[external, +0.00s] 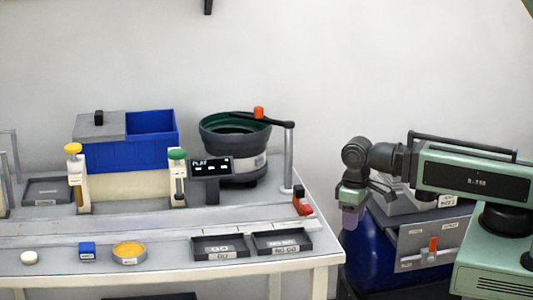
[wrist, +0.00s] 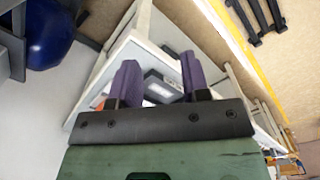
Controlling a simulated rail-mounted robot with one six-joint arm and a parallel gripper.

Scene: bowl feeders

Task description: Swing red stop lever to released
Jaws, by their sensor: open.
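A small red piece with a black top (external: 302,207) sits at the right end of the table, by the end of the track. An orange-red handle (external: 433,245) stands upright on a grey labelled panel (external: 412,262) at the right. I cannot tell for certain which of these is the stop lever, nor its setting. My gripper (external: 350,220) hangs pointing down between the table's right end and the panel, apart from both. In the wrist view its two purple fingers (wrist: 160,62) are spread, with nothing held between them.
A bowl feeder (external: 235,145) and a thin post (external: 288,160) stand at the table's back right. Black trays (external: 220,247) lie along the front edge. A blue drum (external: 375,255) stands close to my gripper; it also shows in the wrist view (wrist: 50,38).

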